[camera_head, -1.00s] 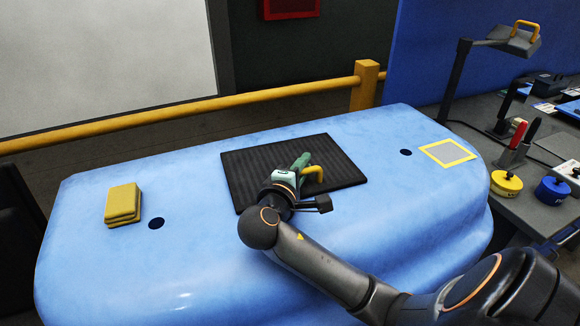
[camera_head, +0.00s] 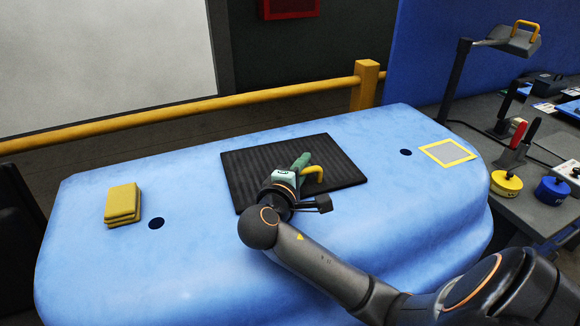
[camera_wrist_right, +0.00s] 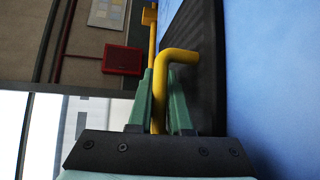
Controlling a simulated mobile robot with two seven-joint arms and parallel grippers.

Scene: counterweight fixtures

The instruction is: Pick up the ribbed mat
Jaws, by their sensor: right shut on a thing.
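The ribbed mat (camera_head: 250,168) is a black, finely ridged rectangle lying flat on the blue moulded top (camera_head: 300,250). It also shows at the right of the right wrist view (camera_wrist_right: 203,60). A bent yellow handle (camera_head: 314,172) stands on the mat; in the right wrist view the handle (camera_wrist_right: 175,57) rises between my green fingers. My right gripper (camera_head: 301,164) is over the middle of the mat, shut on this handle. The handle's foot is hidden, so I cannot see how it joins the mat. My left gripper is not in view.
A stack of yellow pads (camera_head: 122,203) lies at the left, beside a dark hole (camera_head: 156,223). A yellow square outline (camera_head: 447,153) marks the top's right end, near another hole (camera_head: 405,152). A yellow rail (camera_head: 200,107) runs behind. A cluttered bench (camera_head: 540,215) stands at the right.

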